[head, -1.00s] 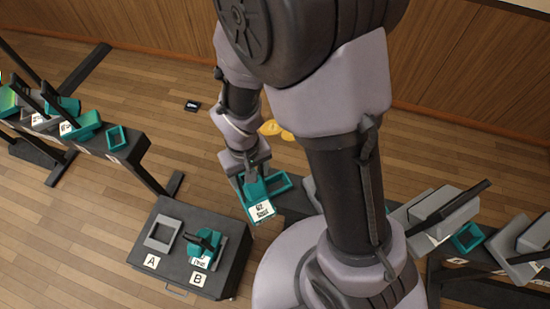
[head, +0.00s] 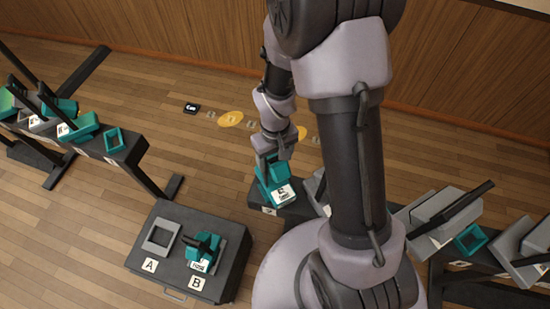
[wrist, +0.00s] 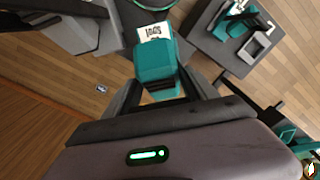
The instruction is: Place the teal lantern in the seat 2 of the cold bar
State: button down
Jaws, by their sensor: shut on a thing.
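My gripper (head: 271,157) is shut on a teal lantern (head: 279,190) with a white printed label. The lantern is above the left end of a dark bar (head: 256,204) and appears over or in its teal seat frame, which is now largely hidden. I cannot tell whether it is seated. In the wrist view the lantern (wrist: 156,62) sits between the fingers, label facing away from my wrist. The bar's seat numbers are too small to read, and I cannot tell which bar is the cold one.
Grey lanterns (head: 440,215) and an empty teal seat (head: 470,239) are further right along the bar. A dark case (head: 165,280) has an empty grey seat A (head: 160,236) and a teal lantern in seat B (head: 203,250). Another bar (head: 125,156) with teal lanterns stands left.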

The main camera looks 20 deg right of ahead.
jog(key=shift+f, duration=0.2)
jog(key=shift+c, duration=1.2)
grip_release()
jog(key=shift+r, duration=0.1)
